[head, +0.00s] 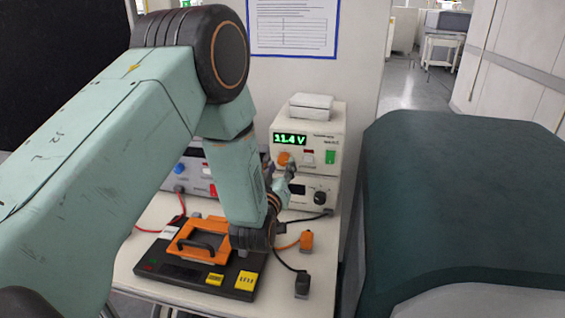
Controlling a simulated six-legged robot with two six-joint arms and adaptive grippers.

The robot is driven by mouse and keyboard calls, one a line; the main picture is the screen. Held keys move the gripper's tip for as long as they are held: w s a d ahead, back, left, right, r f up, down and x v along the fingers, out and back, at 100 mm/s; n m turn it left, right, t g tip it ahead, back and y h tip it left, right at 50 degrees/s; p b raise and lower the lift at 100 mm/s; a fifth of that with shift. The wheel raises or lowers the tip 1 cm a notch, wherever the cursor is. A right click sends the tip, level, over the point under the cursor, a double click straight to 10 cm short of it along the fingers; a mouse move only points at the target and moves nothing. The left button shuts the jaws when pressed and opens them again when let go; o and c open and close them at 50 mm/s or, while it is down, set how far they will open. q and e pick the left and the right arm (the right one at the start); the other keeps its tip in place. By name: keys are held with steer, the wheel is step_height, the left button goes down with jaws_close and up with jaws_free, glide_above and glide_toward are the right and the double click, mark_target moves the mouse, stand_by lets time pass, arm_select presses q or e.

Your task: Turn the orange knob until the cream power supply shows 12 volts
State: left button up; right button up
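The cream power supply (317,137) stands at the back of the trolley top, and its green display (290,139) reads 11.4 V. The orange knob (284,158) is on its front, below the display. My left gripper (281,168) reaches up to the knob from below, with its fingertips close to the knob and overlapping its lower edge in the picture. My wrist hides part of the supply's lower front. I cannot tell whether the fingers touch or grip the knob. My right gripper is out of view.
A white box (311,101) lies on the supply, and another cream unit (318,193) sits under it. A grey unit (188,172) stands to the left, partly hidden. A black tester with an orange frame (200,238), cables and an orange connector (306,240) lie in front.

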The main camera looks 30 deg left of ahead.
mark_target(284, 159)
arm_select(q)
steer(key=x, duration=0.2)
steer(key=shift+w+a+f, duration=0.25)
steer(key=shift+s+d+r, duration=0.15)
steer(key=shift+d+r, duration=0.05)
steer(key=shift+r, duration=0.05)
steer(key=shift+a+f, duration=0.15)
steer(key=shift+f, duration=0.05)
steer(key=c, duration=0.4)
jaws_close()
